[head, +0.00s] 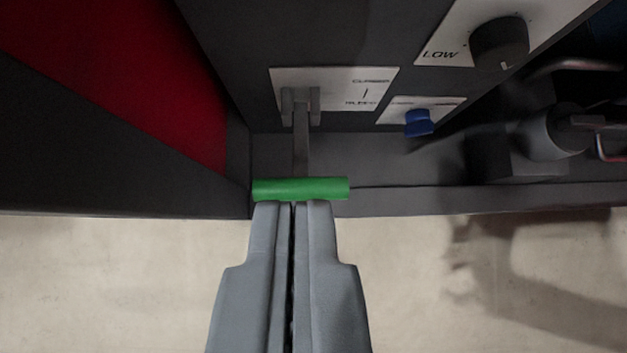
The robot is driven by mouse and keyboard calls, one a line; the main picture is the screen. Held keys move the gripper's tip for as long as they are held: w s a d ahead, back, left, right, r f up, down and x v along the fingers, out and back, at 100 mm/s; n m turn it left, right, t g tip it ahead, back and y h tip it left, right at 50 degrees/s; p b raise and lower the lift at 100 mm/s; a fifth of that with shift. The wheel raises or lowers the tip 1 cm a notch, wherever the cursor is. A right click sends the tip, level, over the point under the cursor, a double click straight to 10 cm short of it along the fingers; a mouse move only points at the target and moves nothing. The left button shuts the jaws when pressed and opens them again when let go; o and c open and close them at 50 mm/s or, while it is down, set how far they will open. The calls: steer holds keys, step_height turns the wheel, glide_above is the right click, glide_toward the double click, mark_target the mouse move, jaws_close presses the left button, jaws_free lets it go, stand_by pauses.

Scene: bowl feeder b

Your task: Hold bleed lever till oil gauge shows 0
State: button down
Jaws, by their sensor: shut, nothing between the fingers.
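The lever has a green crossbar handle (300,188) on a grey arm (301,145). The arm comes out of a bracket on a white label plate (352,88) whose small print is too blurred to read surely. My gripper (293,205) is shut and empty. Its fingertips are right at the near side of the green handle and look to touch it, though I cannot tell contact for sure. No oil gauge shows in this view.
A black knob (499,43) on a plate marked LOW is at the top right. A blue knob (419,122) sits below it. A grey cylindrical part (550,134) stands at the right. A red panel (120,75) is at the left. The pale floor (120,285) is clear.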

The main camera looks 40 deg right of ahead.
steer(key=shift+d+f, duration=0.1)
steer(key=shift+f, duration=0.15)
glide_above(301, 188)
steer(key=w+d, duration=0.1)
steer(key=w, duration=0.1)
step_height(301, 188, down, 7)
steer(key=shift+s+d+f, duration=0.1)
steer(key=shift+d, duration=0.05)
steer(key=f, duration=0.1)
steer(key=s+a+f, duration=0.1)
steer(key=shift+s+f, duration=0.1)
steer(key=shift+f, duration=0.2)
steer(key=shift+s+a+f, duration=0.1)
steer(key=shift+s+f, duration=0.15)
steer(key=shift+f, duration=0.15)
